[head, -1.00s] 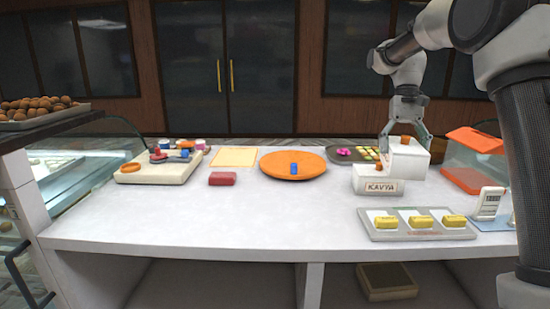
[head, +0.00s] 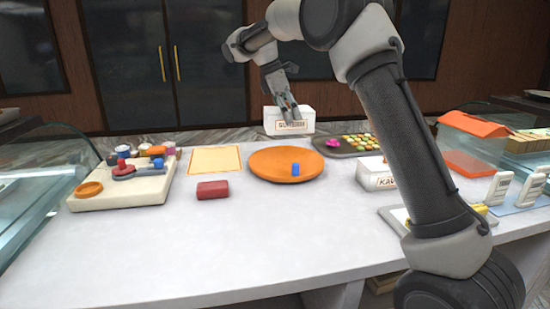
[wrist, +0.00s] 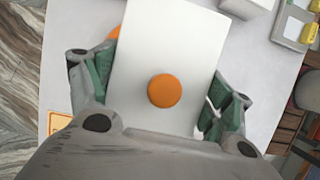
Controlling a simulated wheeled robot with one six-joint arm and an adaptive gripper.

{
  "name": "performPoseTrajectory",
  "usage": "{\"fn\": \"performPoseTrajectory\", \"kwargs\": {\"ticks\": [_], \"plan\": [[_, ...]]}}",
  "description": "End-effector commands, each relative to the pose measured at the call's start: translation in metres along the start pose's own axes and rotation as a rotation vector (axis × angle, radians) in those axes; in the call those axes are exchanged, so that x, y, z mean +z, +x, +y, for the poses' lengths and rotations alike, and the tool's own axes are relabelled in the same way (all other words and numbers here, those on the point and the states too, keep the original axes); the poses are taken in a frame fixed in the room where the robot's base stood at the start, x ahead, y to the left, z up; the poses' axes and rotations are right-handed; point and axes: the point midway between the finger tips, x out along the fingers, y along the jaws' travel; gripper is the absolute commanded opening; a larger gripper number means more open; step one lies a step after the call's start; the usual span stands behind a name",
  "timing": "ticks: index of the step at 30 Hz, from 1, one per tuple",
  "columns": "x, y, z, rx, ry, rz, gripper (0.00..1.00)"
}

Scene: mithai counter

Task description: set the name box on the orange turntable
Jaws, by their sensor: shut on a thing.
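My gripper (head: 290,108) is shut on a white box (head: 289,121) with a name label on its front, too small to read surely. The wrist view shows the box's white lid (wrist: 190,50) with a round orange knob (wrist: 165,90) between my fingers. The box is held in the air, above or behind the back edge of the orange turntable (head: 265,168); I cannot tell which. A small blue block (head: 295,169) stands on the turntable. A sliver of orange (wrist: 113,33) shows beside the box in the wrist view.
A second white box (head: 372,176) labelled KAVYA stands on the counter, partly behind my arm. A tray of sweets (head: 335,152) lies right of the turntable. The front counter is clear.

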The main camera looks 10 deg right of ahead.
Motion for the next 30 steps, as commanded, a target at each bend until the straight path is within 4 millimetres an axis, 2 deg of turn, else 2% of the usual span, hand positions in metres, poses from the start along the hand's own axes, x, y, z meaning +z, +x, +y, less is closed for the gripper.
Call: {"fn": "performPoseTrajectory", "kwargs": {"ticks": [2,9,17,21,30], "plan": [[-0.003,0.003,0.001,0.008,-0.021,-0.001,0.52],[-0.021,0.044,0.002,0.010,-0.032,-0.002,0.52],[-0.030,0.068,0.002,0.011,-0.030,-0.001,0.52],[-0.039,0.087,0.002,0.010,-0.029,-0.001,0.52],[-0.041,0.092,0.002,0.012,-0.028,0.000,0.52]]}}
